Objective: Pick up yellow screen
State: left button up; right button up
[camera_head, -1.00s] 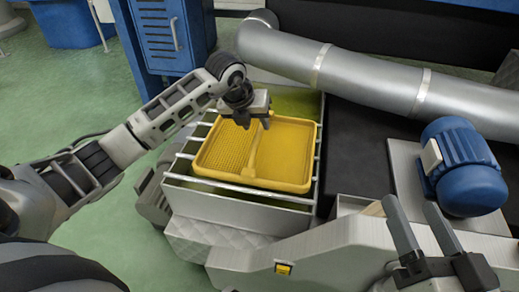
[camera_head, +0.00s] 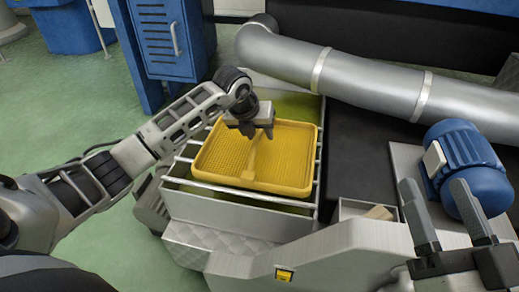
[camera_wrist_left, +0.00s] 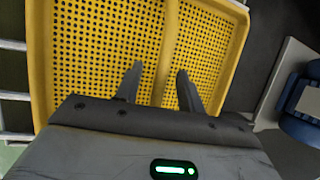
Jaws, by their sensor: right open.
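The yellow screen (camera_head: 290,160) is a shallow perforated tray with a raised rim and a middle rib. It lies flat on the bars of a metal bin and fills much of the left wrist view (camera_wrist_left: 95,45). My left gripper (camera_head: 258,133) is over its middle, pointing down. In the left wrist view its two fingers (camera_wrist_left: 160,86) are apart, one on each side of the rib, with nothing held between them. Whether they touch the screen is unclear. My right gripper (camera_head: 434,186) is open and empty at the lower right, away from the screen.
The metal bin (camera_head: 240,222) has bars across its top. A thick grey pipe (camera_head: 370,80) runs behind it. A blue motor (camera_head: 465,168) stands on the right near my right gripper. A blue cabinet (camera_head: 165,40) is at the back left. Green floor is open on the left.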

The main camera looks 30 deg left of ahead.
pick_arm(q)
grip_shut()
jog(key=shift+r, duration=0.15)
